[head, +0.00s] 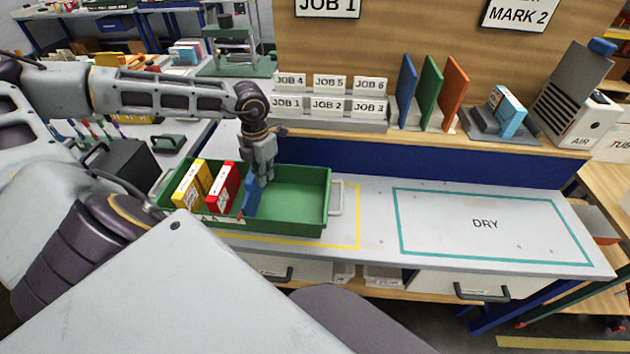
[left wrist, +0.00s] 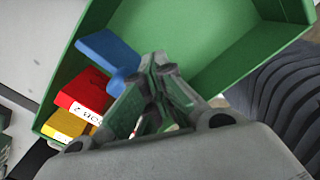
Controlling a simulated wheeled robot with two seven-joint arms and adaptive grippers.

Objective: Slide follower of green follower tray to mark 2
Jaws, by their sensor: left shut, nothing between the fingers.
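The green follower tray (head: 290,222) sits on the bench within a yellow outline. Its blue follower (head: 251,198) stands crosswise inside, just right of the red box (head: 222,188) and the yellow box (head: 192,186). The right part of the tray is empty. My left gripper (head: 265,179) points down into the tray, shut and empty, at the right side of the follower. In the left wrist view the shut fingertips (left wrist: 158,66) are close beside the blue follower (left wrist: 112,54); I cannot tell whether they touch. Small marks on the tray's front rim are too small to read. My right gripper is not in view.
A sign reading MARK 2 (head: 517,14) hangs on the back board. A shelf behind holds job cards (head: 330,95) and blue, green and orange panels (head: 430,92). The DRY area (head: 485,224) at the right is clear. A black box (head: 118,168) stands left of the tray.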

